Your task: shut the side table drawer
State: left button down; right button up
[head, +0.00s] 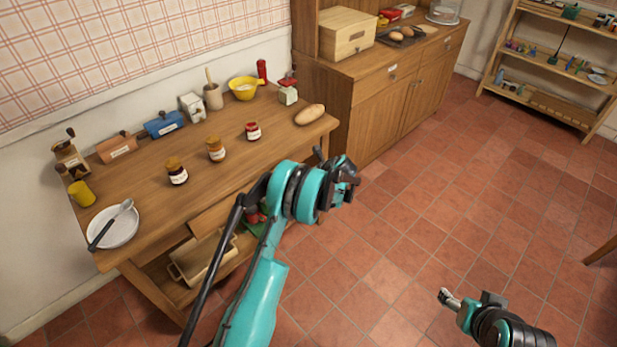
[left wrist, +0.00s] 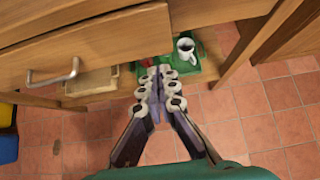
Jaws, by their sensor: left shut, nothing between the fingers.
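The wooden side table (head: 150,225) stands along the wall at left in the head view. Its drawer front (head: 222,208) shows below the tabletop edge and appears to stick out, partly behind my left arm. The left wrist view shows the drawer front (left wrist: 110,50) with a metal bar handle (left wrist: 52,74) at left. My left gripper (left wrist: 156,75) is shut and empty, its tips near the drawer's lower edge, right of the handle; I cannot tell whether they touch it. My right gripper (head: 447,297) is over the floor at lower right in the head view, away from the table; its jaw state is unclear.
Jars, a white plate (head: 112,238) and several kitchen items stand on the tabletop. A green tray (left wrist: 205,60) with a white mug (left wrist: 186,48) is on the lower shelf. A wooden cabinet (head: 375,110) stands beyond the table. The tiled floor at right is mostly clear.

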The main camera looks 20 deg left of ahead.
pick_arm(q)
jog(key=w+a+f+b, duration=0.2)
jog(key=a, duration=0.4)
jog(key=shift+w+f, duration=0.25)
jog(key=shift+w, duration=0.05)
jog(key=shift+a, duration=0.15)
jog(key=a, duration=0.1)
jog(key=w+a, duration=0.1)
jog(key=a, duration=0.1)
jog(key=w+a, duration=0.1)
jog(key=shift+a+r, duration=0.15)
jog(key=shift+a, duration=0.2)
